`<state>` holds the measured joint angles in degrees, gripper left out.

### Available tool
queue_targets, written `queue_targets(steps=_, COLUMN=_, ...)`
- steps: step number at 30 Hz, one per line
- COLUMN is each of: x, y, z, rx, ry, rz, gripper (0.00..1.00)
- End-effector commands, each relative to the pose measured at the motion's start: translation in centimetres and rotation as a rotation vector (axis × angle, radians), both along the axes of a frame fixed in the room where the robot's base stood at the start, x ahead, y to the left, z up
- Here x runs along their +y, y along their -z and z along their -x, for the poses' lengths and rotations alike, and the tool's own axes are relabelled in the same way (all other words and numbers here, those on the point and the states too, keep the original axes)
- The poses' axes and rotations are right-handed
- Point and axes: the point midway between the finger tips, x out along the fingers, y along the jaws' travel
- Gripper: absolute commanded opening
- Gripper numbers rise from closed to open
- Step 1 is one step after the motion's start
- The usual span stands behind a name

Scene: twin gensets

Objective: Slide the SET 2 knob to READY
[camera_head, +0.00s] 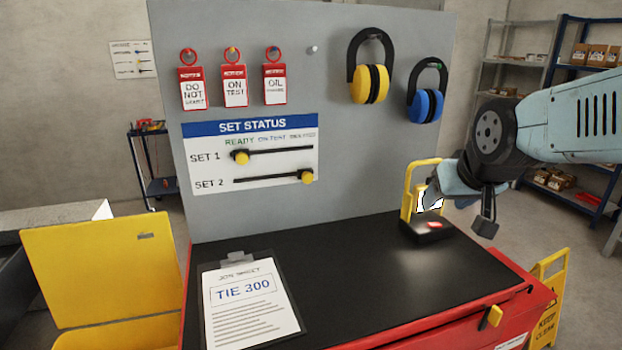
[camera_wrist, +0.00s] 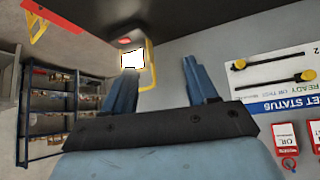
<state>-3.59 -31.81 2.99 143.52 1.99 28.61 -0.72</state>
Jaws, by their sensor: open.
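The SET STATUS board (camera_head: 250,150) is on the grey upright panel. The SET 2 knob (camera_head: 307,176) is yellow and sits at the right end of its black slot, far from the READY label (camera_head: 239,142) at the left. The SET 1 knob (camera_head: 240,157) is at the left end of its slot, under READY. In the wrist view the board appears upside down, with the SET 2 knob (camera_wrist: 240,64) above the SET 1 knob (camera_wrist: 307,76). My gripper (camera_head: 460,204) is open and empty, right of the board and apart from it; its blue fingers (camera_wrist: 159,68) point past the knobs.
A yellow-framed work light (camera_head: 408,192) stands on the black bench top (camera_head: 350,270) close to my gripper. Yellow (camera_head: 370,84) and blue (camera_head: 426,105) ear defenders and red tags (camera_head: 234,92) hang above. A clipboard (camera_head: 248,305) lies at the front left. Space before the board is clear.

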Motion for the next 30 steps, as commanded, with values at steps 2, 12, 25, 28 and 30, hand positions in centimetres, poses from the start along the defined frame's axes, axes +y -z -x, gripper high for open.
queue_targets(steps=2, x=1.8, y=0.9, z=-2.8, rx=-0.053, ry=-0.036, rz=-0.007, gripper=0.58)
queue_targets(steps=12, x=9.5, y=3.8, z=-12.0, rx=-0.328, ry=-0.156, rz=-0.059, gripper=0.58)
queue_targets(steps=25, x=19.1, y=8.4, z=-17.0, rx=-0.663, ry=-0.251, rz=-0.158, gripper=0.58)
queue_targets(steps=28, x=20.7, y=9.3, z=-17.1, rx=-0.731, ry=-0.261, rz=-0.18, gripper=0.58)
queue_targets(steps=30, x=21.7, y=9.9, z=-17.1, rx=-0.77, ry=-0.267, rz=-0.193, gripper=0.58)
